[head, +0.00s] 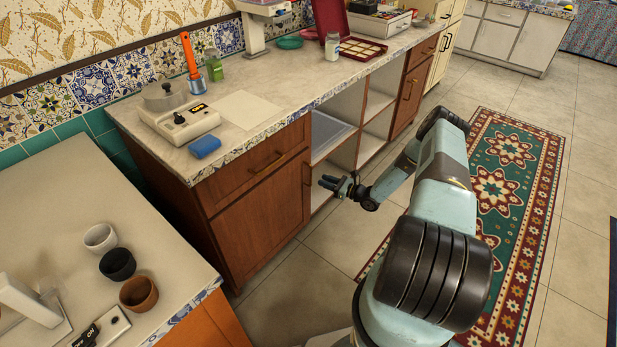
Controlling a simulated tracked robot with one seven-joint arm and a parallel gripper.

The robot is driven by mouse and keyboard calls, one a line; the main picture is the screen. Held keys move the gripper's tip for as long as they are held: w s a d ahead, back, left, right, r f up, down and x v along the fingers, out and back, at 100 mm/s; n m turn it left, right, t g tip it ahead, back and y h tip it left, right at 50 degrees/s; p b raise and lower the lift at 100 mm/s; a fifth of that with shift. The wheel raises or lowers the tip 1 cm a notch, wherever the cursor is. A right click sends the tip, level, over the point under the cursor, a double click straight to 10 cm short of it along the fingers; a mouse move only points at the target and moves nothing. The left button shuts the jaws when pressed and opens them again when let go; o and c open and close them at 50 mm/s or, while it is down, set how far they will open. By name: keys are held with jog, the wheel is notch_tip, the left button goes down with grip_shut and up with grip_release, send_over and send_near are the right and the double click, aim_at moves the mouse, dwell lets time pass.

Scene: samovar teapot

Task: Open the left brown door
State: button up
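The left brown door (260,226) is the lower front of the brown cabinet, under a drawer (262,165) with a brass handle. The door looks closed. Its small upright handle (307,175) is near its right edge. My gripper (328,183) is just right of this handle, in front of the open shelves. It points left, toward the door's right edge. A narrow gap seems to show between its fingers, but they are small here. I cannot tell whether it touches the handle. Another brown door (408,95) is at the far right of the shelves.
The open shelves (345,140) lie between the brown doors. The counter above holds a hot plate (179,118), a blue sponge (205,146) and a jar (332,47). A nearer counter (60,215) with cups stands at lower left. Tiled floor (285,290) in front of the door is clear.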

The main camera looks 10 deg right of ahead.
aim_at(311, 184)
jog(key=x, duration=0.7)
jog(key=shift+w+a, duration=0.2)
jog(key=shift+a, duration=0.05)
jog(key=shift+c, duration=0.2)
grip_shut()
